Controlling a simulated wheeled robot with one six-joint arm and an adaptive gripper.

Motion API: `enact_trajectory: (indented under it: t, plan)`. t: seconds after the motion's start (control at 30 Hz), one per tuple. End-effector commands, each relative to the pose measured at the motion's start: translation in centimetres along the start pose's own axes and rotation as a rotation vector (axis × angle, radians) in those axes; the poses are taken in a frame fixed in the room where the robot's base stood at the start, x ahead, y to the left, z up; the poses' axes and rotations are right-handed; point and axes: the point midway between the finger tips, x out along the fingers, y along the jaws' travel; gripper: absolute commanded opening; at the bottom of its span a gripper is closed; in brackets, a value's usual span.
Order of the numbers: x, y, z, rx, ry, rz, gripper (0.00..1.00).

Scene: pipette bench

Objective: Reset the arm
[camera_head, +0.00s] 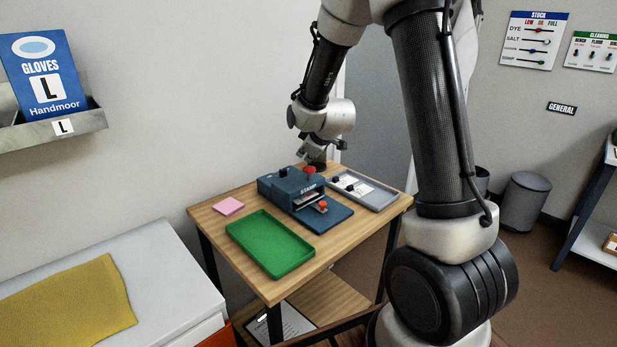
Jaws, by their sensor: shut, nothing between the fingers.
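My arm reaches down from the top of the picture over the far side of a small wooden table (205,224). My gripper (317,163) is small and dark at the arm's end, just behind the blue stamp machine (277,190), and partly hidden by it. It is shut with nothing in it. Whether it touches the machine or the table cannot be told.
A green tray (270,262), a pink pad (229,206) and a grey tray (384,199) with small items lie around the machine. A white surface (160,262) with a yellow cloth (75,300) is at left. A glove box (45,75) sits in a wall holder.

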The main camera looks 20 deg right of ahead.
Motion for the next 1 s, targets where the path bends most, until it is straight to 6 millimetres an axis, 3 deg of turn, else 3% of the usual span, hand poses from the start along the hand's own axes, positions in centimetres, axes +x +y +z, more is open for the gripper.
enact_trajectory:
  t: [0.43,0.57,0.67,0.77,1.0]
  plan:
    - [0.0,0.0,0.0,0.0,0.0,0.0,0.0]
    - [-1.6,0.2,-0.2,0.029,-0.004,-0.01,0.0]
    - [-5.3,0.4,-0.2,0.1,-0.019,-0.038,0.0]
    - [-10.9,0.1,0.4,0.208,-0.056,-0.08,0.0]
    - [-24.9,-3.3,5.0,0.494,-0.2,-0.154,0.0]
